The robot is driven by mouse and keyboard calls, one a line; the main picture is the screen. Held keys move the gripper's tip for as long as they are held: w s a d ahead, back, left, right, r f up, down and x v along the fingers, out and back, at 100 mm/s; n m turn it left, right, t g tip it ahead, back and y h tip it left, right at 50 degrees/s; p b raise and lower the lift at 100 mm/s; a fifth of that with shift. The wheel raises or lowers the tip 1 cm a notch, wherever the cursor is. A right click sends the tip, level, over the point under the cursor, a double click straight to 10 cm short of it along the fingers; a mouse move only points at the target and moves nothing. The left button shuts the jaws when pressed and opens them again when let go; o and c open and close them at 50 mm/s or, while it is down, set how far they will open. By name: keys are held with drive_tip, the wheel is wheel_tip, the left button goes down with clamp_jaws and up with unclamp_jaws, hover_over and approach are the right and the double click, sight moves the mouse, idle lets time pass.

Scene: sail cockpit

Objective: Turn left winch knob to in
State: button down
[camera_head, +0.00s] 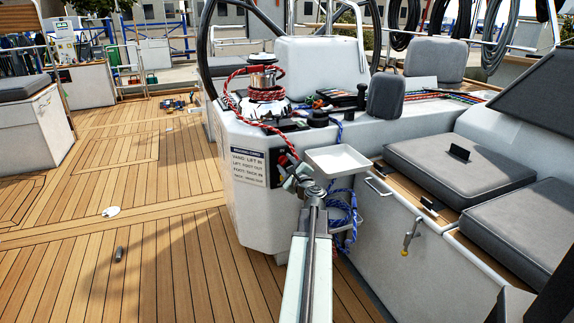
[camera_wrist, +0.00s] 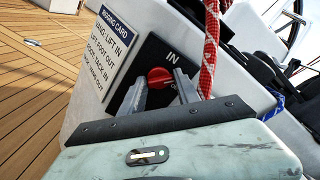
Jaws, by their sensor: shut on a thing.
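The red winch knob (camera_wrist: 160,77) sits on a black panel (camera_wrist: 152,52) marked "IN" just above it. In the wrist view my gripper (camera_wrist: 160,88) has its two grey fingers on either side of the knob, shut on it. The fingers cover the lower part of the panel, so other markings there are hidden, and I cannot tell exactly which way the knob points. In the head view my gripper (camera_head: 299,182) is at the corner of the white cockpit console (camera_head: 240,215), and the knob is not clearly visible.
A rigging card (camera_head: 248,167) is beside the panel. A red-and-white rope (camera_wrist: 211,45) hangs close to the right finger, from the winch (camera_head: 264,80). A white tray (camera_head: 337,160) and blue rope (camera_head: 345,212) are right of my gripper. Open wooden deck (camera_head: 110,190) lies left.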

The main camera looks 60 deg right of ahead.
drive_tip(key=n, duration=0.4)
drive_tip(key=shift+a+f+n, duration=0.1)
drive_tip(key=shift+f+n, duration=0.05)
drive_tip(key=shift+n, duration=2.05)
drive_tip(key=c, duration=0.9)
unclamp_jaws()
drive_tip(key=v, duration=0.8)
drive_tip(key=shift+w, duration=0.1)
